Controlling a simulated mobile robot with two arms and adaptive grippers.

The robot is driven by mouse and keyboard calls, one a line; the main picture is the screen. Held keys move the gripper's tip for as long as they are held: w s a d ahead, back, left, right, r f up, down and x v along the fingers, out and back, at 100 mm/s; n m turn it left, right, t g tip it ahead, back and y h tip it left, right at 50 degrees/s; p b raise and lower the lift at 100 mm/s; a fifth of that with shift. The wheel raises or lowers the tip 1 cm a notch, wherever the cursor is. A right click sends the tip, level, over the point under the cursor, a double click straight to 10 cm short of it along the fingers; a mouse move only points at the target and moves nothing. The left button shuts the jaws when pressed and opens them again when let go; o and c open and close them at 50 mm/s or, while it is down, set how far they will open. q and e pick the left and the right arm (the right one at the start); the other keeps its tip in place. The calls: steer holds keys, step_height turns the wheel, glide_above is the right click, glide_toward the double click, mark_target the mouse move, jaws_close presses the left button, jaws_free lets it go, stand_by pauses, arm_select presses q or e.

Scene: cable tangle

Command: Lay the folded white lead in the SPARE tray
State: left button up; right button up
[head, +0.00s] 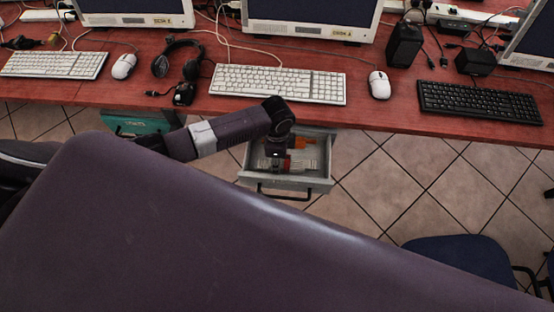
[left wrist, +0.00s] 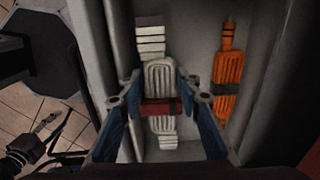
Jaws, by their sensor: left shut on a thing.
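The folded white lead (left wrist: 158,78), with a dark red band around its middle, lies lengthwise in the left wrist view, over the floor of an open grey drawer (head: 315,182). My left gripper (left wrist: 162,108) is shut on it at the band, one blue finger on each side. In the head view my left gripper (head: 274,163) reaches down into the drawer. A teal tray (head: 150,121) with a pale label, too small to read surely, is under the desk edge to the left of the drawer.
A folded orange lead (left wrist: 229,72) with a dark band lies to the right of the white one, beside the drawer wall. The red desk (head: 185,102) overhangs the drawer's back, holding keyboards, a headset (head: 160,66) and mice. Tiled floor (head: 362,172) is clear right of the drawer.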

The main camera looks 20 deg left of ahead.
stand_by(0.3)
arm_select(q)
steer(key=shift+p, duration=0.35)
steer(key=o, duration=1.3)
steer(key=shift+s, duration=0.1)
step_height(320, 180, up, 9)
steer(key=p, duration=0.9)
